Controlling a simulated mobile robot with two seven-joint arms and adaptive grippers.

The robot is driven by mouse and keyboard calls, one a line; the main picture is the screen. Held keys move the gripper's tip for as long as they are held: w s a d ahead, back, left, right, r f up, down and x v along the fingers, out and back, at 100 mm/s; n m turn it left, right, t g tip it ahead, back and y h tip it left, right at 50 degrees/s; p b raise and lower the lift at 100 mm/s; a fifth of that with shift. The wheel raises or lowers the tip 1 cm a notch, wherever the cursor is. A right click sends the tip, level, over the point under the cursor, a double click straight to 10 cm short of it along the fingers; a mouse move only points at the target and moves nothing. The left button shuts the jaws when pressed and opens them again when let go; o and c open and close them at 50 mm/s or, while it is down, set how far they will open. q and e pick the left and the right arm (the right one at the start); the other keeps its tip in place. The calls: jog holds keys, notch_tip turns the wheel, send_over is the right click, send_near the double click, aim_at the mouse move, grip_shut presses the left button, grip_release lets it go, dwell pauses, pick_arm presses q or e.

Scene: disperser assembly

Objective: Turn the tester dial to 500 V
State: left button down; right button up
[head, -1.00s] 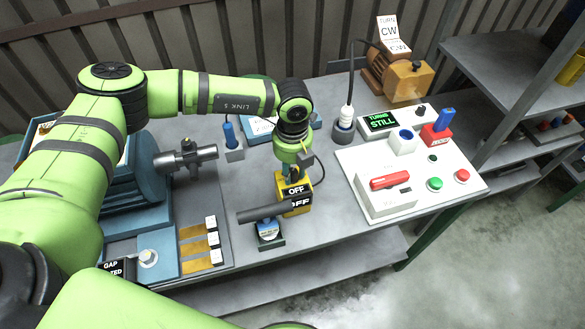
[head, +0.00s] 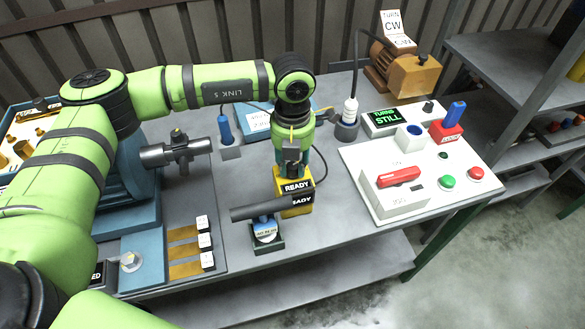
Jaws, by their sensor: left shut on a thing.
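The yellow tester (head: 303,209) stands on the grey bench in the middle of the head view. Its black display strips read READY. My left gripper (head: 292,172) points down onto the top of the tester and is shut on its dial. The dial and its markings are hidden behind the gripper, so I cannot read its setting. My right gripper is not in view.
A white control panel (head: 440,208) with a red lever is to the right. A blue-handled probe (head: 225,130) stands at left.

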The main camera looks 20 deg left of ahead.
aim_at(293, 165)
pick_arm(q)
jog(key=shift+m, duration=0.3)
jog(key=c, duration=0.9)
grip_release()
notch_tip(293, 165, up, 12)
